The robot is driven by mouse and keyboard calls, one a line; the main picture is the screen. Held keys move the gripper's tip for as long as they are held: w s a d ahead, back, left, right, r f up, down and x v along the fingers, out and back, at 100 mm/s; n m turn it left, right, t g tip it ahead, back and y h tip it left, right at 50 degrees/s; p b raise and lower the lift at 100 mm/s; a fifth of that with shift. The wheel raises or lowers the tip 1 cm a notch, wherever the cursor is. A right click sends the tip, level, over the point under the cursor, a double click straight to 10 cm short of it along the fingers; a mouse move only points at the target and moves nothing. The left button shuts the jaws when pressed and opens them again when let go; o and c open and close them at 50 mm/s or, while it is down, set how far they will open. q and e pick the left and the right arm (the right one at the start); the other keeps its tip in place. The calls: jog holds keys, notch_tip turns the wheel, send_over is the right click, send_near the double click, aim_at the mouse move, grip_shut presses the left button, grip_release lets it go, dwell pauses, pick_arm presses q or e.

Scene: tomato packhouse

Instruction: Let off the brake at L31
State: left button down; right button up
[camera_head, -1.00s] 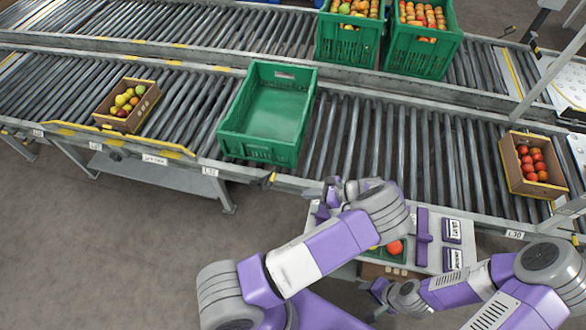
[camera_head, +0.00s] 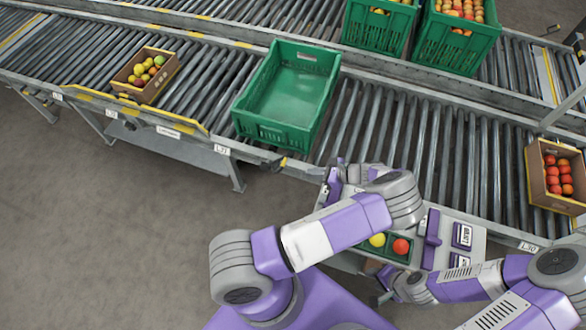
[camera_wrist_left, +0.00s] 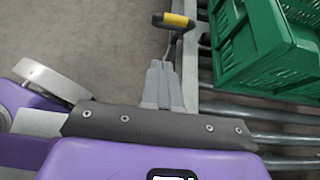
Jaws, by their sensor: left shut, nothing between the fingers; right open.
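The brake lever (camera_head: 281,163), with a dark and yellow grip, sticks out from the near edge of the roller conveyor beside the L31 label (camera_head: 221,149). In the left wrist view its yellow-tipped handle (camera_wrist_left: 174,20) stands just beyond my fingertips. My left gripper (camera_head: 334,170) is shut and empty, to the right of the lever; in the left wrist view its grey fingers (camera_wrist_left: 163,70) point at the lever. A small gap seems to remain, though contact is hard to judge. My right gripper (camera_head: 382,288) is open, low at the right, partly hidden by its arm.
An empty green crate (camera_head: 240,112) stands on the rollers just behind the lever. Cardboard boxes of tomatoes stand at left (camera_head: 123,88) and right (camera_head: 533,180). A small table (camera_head: 470,222) with tomatoes and labelled blocks lies under my arms. Floor left of the lever is clear.

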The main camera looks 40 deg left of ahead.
pick_arm(q)
jog(key=s+a+f+b, duration=0.1)
jog(key=s+a, duration=0.1)
jog(key=a, duration=0.5)
jog(key=shift+s+a+f, duration=0.15)
pick_arm(e)
jog(key=shift+f, duration=0.8)
jog(key=shift+r, duration=0.15)
